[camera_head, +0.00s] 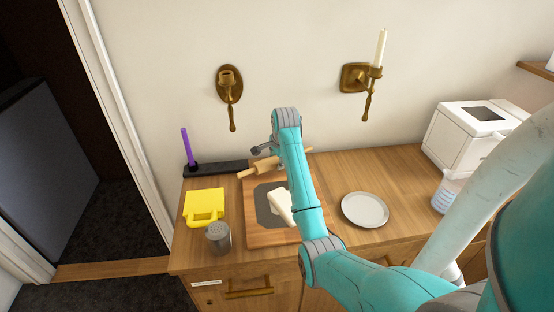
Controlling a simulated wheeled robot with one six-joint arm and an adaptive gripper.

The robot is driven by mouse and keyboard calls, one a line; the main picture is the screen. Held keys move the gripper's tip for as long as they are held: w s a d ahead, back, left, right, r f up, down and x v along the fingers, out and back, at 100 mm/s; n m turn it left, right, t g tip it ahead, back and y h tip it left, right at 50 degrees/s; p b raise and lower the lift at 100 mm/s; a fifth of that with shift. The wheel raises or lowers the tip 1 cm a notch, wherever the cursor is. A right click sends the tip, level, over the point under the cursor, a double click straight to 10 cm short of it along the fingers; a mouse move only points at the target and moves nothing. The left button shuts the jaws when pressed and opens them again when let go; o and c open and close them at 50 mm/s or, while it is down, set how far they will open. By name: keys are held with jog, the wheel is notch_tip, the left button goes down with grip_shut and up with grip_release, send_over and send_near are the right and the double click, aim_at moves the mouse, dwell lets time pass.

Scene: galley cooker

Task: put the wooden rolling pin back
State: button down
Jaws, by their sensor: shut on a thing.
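The wooden rolling pin (260,168) is at the back of the wooden counter, just in front of the wall. It lies at a slant, its left handle toward the front left, with part of it hidden behind my arm. My gripper (263,151) is at the pin and shut on it. The pin is above or at the back edge of a wooden board (259,236); I cannot tell whether it touches anything below. A dark strip-like holder (218,169) lies along the counter's back left, with a purple stick (186,146) upright at its left end.
A yellow object (204,205) and a grey shaker (218,238) stand at the left. A pale block (281,205) lies on the board's dark patch. A plate (365,209), a jug (446,192) and a white appliance (465,137) are to the right. Brass sconces (229,92) hang above.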

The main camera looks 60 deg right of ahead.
jog(key=shift+f, duration=0.3)
jog(key=c, duration=0.5)
grip_release()
